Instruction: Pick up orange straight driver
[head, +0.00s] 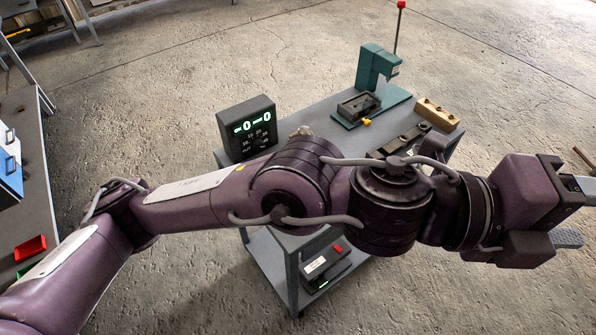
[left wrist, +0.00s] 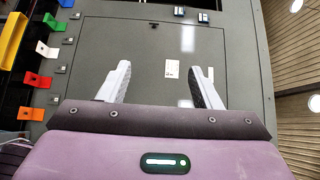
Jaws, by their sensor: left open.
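My left gripper (head: 577,212) reaches to the right edge of the head view, past the cart, with its fingers apart. In the left wrist view the two fingers of my left gripper (left wrist: 160,78) are spread wide with nothing between them. They point at a grey panel. I cannot make out an orange straight driver for certain in either view. My right gripper is not in view.
A grey cart (head: 318,118) stands under my arm. It carries a display box (head: 248,128), a green press (head: 375,68) and a tan block (head: 436,114). A bench with a red bin (head: 30,248) is at left. The grey panel (left wrist: 135,45) fills the wrist view's middle.

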